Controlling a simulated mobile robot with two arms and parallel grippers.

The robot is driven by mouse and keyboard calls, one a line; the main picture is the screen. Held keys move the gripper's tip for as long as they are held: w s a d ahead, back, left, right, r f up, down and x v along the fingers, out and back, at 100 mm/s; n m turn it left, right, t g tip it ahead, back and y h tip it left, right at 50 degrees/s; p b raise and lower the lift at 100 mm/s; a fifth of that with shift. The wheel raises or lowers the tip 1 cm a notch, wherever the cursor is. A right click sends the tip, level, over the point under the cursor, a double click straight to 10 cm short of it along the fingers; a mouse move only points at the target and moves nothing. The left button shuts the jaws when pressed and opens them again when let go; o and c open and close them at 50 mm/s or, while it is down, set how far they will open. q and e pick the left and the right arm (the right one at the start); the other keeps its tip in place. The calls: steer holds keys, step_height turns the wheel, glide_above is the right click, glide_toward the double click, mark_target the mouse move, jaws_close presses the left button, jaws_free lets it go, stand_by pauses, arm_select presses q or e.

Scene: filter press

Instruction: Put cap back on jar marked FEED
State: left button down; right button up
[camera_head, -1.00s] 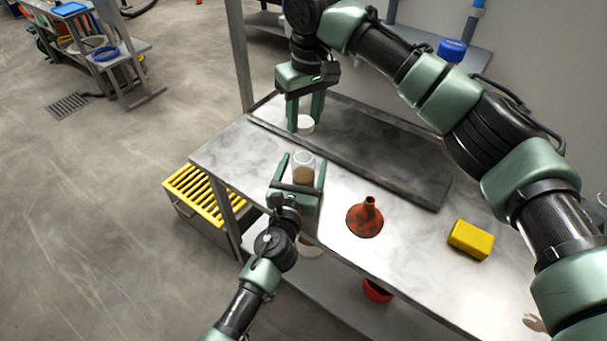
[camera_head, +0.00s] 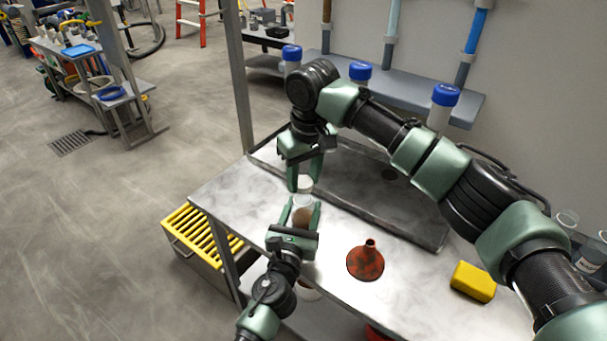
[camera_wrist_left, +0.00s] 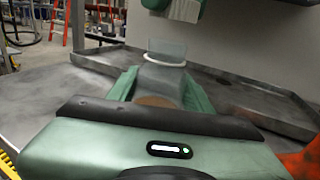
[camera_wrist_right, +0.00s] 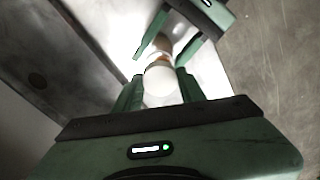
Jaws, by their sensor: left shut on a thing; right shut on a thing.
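My left gripper (camera_head: 301,214) is shut around a clear jar (camera_head: 303,203) with brown contents, held upright near the bench's front left. The jar's open rim shows in the left wrist view (camera_wrist_left: 166,50). No marking on it is readable. My right gripper (camera_head: 305,181) points down and is shut on a white cap (camera_head: 306,184). The cap is just above and slightly behind the jar mouth in the head view. In the right wrist view the cap (camera_wrist_right: 160,86) sits between my fingertips and covers part of the jar; I cannot tell whether they touch.
The metal bench (camera_head: 335,273) carries a rusty red funnel (camera_head: 366,263) and a yellow block (camera_head: 473,282) to the right. A raised dark tray (camera_head: 400,215) lies behind. Blue-capped jars (camera_head: 442,105) stand on the back shelf. A yellow-slatted crate (camera_head: 196,229) is below left.

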mark_target(303, 213)
steer(key=shift+f, duration=0.2)
stand_by(0.4)
steer(key=shift+f, duration=0.8)
steer(key=shift+f, duration=0.6)
